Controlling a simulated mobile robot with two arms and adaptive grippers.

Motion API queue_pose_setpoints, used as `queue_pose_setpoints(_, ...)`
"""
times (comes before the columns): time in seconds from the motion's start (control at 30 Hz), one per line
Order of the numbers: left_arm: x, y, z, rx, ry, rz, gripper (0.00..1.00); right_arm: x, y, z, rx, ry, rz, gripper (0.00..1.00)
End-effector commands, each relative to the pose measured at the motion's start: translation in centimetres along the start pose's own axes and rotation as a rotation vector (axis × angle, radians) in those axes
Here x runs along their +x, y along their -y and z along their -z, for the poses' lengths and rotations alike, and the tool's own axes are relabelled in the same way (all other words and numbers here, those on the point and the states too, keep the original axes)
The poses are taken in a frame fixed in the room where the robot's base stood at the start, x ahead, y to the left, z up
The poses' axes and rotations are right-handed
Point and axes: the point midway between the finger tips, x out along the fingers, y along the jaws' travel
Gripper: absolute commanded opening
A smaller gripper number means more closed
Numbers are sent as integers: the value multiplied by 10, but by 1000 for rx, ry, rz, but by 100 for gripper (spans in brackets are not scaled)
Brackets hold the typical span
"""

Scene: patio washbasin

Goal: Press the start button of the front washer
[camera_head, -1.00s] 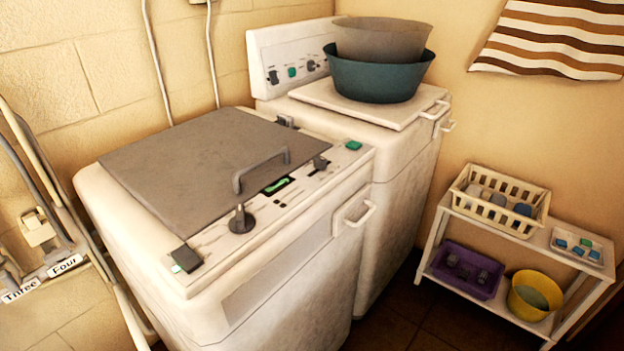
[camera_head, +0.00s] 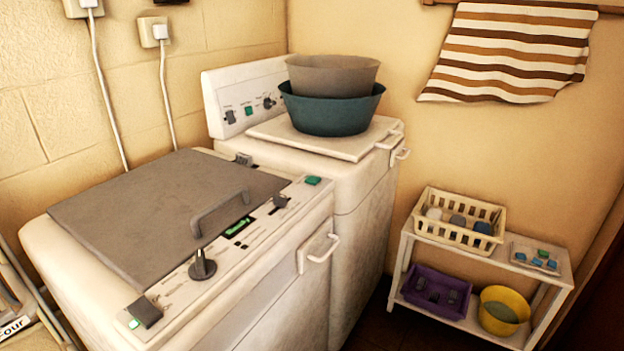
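The front washer (camera_head: 285,297) is the nearer white machine at the lower left, with a closed grey lid (camera_head: 140,200) that has a raised handle. Its control strip runs along the front edge of the top. On the strip are a green button (camera_head: 313,180) at the far right end, a dark knob (camera_head: 202,265), a small lit green display (camera_head: 238,227) and a dark rocker switch (camera_head: 145,311) beside a small green light (camera_head: 134,324) at the near left end. Which of these is the start button I cannot tell from markings. Neither of my grippers is in view.
A second washer (camera_head: 362,196) stands behind, with nested grey (camera_head: 333,75) and teal (camera_head: 334,113) basins on its lid. A white shelf (camera_head: 404,247) at the right holds a cream basket (camera_head: 452,235), purple bin (camera_head: 433,291) and yellow bucket (camera_head: 504,309). Dark floor shows between.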

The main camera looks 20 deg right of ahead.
Motion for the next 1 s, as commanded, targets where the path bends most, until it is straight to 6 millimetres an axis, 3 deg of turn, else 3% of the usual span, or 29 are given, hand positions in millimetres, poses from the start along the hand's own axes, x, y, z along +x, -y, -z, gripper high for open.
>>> queue_pose_setpoints(0.03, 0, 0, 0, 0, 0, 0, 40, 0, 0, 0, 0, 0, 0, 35)
queue_pose_setpoints(0.2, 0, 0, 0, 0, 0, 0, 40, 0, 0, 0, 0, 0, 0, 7)
queue_pose_setpoints(0.27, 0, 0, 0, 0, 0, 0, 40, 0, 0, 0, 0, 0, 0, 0)
queue_pose_setpoints(1.0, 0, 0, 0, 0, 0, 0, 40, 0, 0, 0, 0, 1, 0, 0)
